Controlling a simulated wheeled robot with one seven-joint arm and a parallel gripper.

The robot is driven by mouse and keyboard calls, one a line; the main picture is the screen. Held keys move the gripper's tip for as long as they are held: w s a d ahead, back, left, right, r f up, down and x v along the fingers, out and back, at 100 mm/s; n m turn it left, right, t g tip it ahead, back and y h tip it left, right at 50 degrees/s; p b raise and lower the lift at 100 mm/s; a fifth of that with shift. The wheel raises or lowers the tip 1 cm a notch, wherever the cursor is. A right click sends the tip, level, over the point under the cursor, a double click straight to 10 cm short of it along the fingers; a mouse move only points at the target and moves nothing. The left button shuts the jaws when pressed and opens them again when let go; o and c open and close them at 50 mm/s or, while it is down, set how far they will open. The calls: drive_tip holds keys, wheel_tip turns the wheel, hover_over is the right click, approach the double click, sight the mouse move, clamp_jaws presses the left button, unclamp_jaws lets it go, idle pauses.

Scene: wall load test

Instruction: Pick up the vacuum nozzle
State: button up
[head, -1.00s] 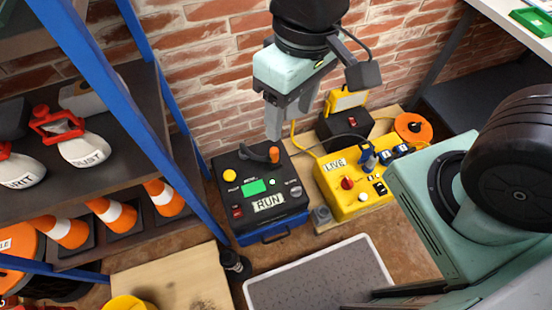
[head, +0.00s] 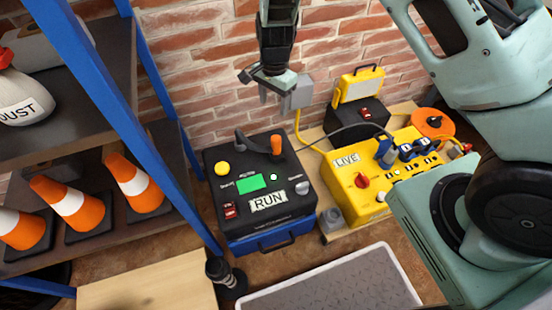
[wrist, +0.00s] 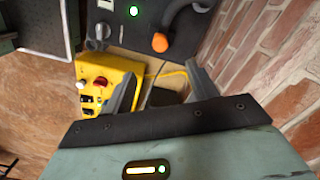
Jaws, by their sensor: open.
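The likely vacuum nozzle is a curved dark tube (head: 243,141) with an orange end (head: 277,145), on top of the black-and-blue box marked RUN (head: 240,212). It also shows at the top of the wrist view as the dark bent tube (wrist: 186,17) with its orange end. I cannot tell for sure that this is the nozzle. My gripper (head: 275,95) hangs above and behind the box, near the brick wall. In the wrist view, the two fingers of my gripper (wrist: 161,74) are apart with nothing held between them. They are clear of the tube.
A yellow box marked LIVE (head: 345,187) stands right of the RUN box, with a yellow lamp (head: 358,84) behind it. A blue-framed shelf (head: 150,140) with cones is close on the left. A dark upright piece (head: 222,279) and a grey mat (head: 330,289) are in front.

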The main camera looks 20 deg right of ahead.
sight(276, 137)
drive_tip(key=shift+m, duration=0.3)
drive_tip(key=f+b, duration=0.1)
drive_tip(key=f, duration=0.3)
drive_tip(key=f+b, duration=0.1)
drive_tip(key=f, duration=0.4)
drive_tip(key=w+d+f+b, duration=0.1)
drive_tip(key=f, duration=0.4)
drive_tip(key=shift+f, duration=0.15)
drive_tip(key=f, duration=0.1)
drive_tip(key=f+b, duration=0.1)
drive_tip(key=f, duration=0.1)
drive_tip(key=f+b, duration=0.1)
drive_tip(key=f, duration=0.1)
drive_tip(key=shift+s+a+f, duration=0.1)
drive_tip(key=shift+s, duration=0.25)
drive_tip(key=c, duration=1.3)
drive_tip(key=shift+o, duration=0.2)
wheel_tip(276, 137, up, 10)
drive_tip(key=p, duration=0.2)
drive_tip(key=shift+p, duration=0.3)
